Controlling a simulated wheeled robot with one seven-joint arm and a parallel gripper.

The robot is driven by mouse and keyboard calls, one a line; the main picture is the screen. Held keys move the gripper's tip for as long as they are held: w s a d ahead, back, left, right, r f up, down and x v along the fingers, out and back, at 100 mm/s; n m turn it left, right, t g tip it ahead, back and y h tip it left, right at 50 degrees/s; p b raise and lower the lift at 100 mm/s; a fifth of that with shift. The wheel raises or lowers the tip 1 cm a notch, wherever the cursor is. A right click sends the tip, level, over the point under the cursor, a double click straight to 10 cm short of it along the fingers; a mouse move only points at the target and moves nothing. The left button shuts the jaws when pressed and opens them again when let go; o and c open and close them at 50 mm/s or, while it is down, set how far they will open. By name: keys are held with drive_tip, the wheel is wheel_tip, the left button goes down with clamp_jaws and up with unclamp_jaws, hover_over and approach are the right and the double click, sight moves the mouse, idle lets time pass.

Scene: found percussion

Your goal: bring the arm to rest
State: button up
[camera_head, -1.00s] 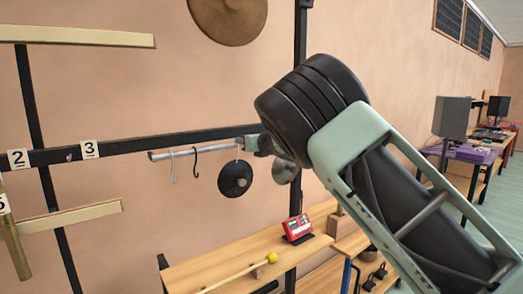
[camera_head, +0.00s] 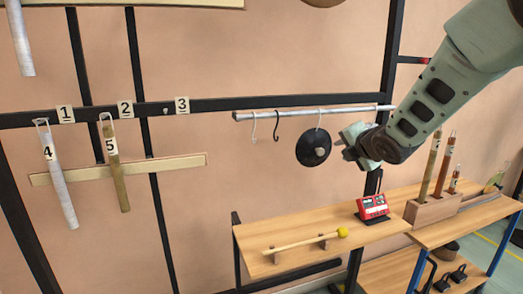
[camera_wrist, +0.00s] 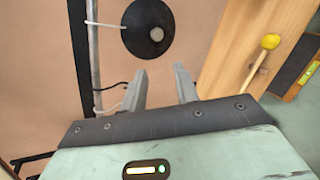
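My gripper (camera_head: 350,146) is at the right of the head view, in front of the rack and just right of a hanging black disc (camera_head: 313,148). In the wrist view the two fingers of my gripper (camera_wrist: 161,75) stand apart with nothing between them, so it is open and empty. The black disc also shows beyond the fingers in the wrist view (camera_wrist: 136,40). My arm reaches in from the upper right.
The disc and hooks (camera_head: 276,126) hang from a metal rail (camera_head: 300,114). Below, a wooden bench (camera_head: 290,228) bears a yellow-headed mallet (camera_head: 342,233) and a red device (camera_head: 373,207). A tube block (camera_head: 430,210) stands right. Tubes 4 (camera_head: 57,180) and 5 (camera_head: 117,175) hang left.

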drive_tip(key=s+a+f+m+g, duration=0.2)
drive_tip(key=s+a+f+m, duration=0.15)
drive_tip(key=s, duration=0.35)
drive_tip(key=s+a+f+m+g, duration=0.2)
drive_tip(key=s+a+m+g, duration=0.15)
drive_tip(key=s, duration=0.45)
drive_tip(key=s+a+f+m+g, duration=0.2)
drive_tip(key=s+a+f+m, duration=0.15)
drive_tip(key=s, duration=0.35)
drive_tip(key=s+f+m+g+h, duration=0.1)
drive_tip(key=s+m+g, duration=0.4)
drive_tip(key=s, duration=1.6)
drive_tip(key=shift+s+d+f+m, duration=0.3)
drive_tip(key=shift+s+d+m, duration=0.05)
drive_tip(key=shift+m, duration=0.6)
